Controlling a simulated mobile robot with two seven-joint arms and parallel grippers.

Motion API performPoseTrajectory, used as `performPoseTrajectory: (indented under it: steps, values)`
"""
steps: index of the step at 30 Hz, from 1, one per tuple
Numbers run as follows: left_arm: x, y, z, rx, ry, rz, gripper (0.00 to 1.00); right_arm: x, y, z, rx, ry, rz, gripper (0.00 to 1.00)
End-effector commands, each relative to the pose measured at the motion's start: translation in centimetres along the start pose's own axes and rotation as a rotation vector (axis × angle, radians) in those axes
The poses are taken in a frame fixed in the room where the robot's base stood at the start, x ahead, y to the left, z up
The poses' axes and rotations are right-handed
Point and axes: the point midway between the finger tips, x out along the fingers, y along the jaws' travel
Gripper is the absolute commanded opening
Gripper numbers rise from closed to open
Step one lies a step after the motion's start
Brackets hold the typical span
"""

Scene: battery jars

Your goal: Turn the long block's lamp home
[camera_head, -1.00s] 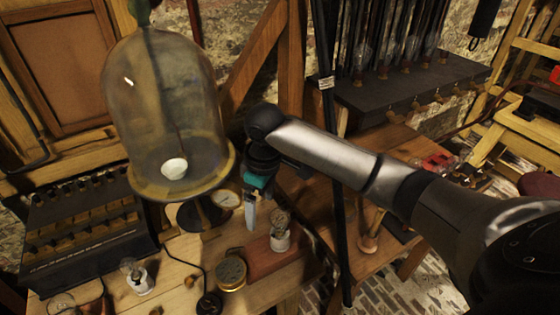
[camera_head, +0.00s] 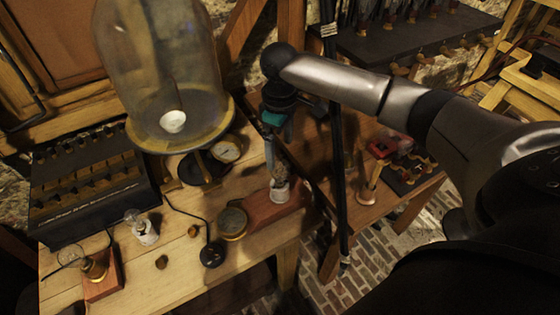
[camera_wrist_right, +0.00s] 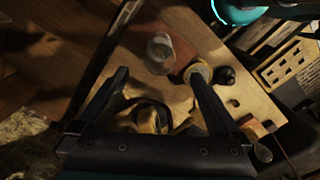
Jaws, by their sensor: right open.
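The long block (camera_head: 268,211) is a red-brown wooden block near the table's front right edge. Its lamp (camera_head: 280,190), a clear glass bulb in a white base, stands on its right part. In the right wrist view the lamp (camera_wrist_right: 160,50) shows beyond the fingers, with the reddish block (camera_wrist_right: 150,64) under it. My right gripper (camera_head: 272,160) is just above and slightly left of the lamp in the head view. Its two fingers (camera_wrist_right: 158,82) are apart with nothing held between them. Whether the lamp is fully seated cannot be told. My left gripper is not in view.
A brass disc (camera_head: 233,222) and a black knob (camera_head: 212,254) sit left of the block. Another white-based lamp (camera_head: 147,235) and a small lamp block (camera_head: 105,285) stand further left.

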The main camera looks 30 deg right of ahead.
Motion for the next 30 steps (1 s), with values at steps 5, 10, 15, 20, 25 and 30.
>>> performPoseTrajectory:
  steps: [5,10,15,20,25,30]
  values:
    - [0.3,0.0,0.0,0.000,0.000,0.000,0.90,3.4,0.0,0.1,0.000,-0.003,0.000,1.00]
    - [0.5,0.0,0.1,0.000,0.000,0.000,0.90,5.2,0.0,0.0,-0.001,0.000,0.001,1.00]
    - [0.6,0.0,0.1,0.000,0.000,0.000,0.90,5.8,0.0,0.0,-0.001,0.001,0.002,1.00]
    - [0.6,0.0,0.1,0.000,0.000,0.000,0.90,5.9,0.0,0.0,-0.001,0.001,0.002,1.00]
    - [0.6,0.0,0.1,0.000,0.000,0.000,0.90,5.8,0.0,0.0,-0.001,0.001,0.001,0.90]
    - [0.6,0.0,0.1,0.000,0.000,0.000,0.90,5.8,0.0,0.0,-0.001,0.001,0.001,0.71]
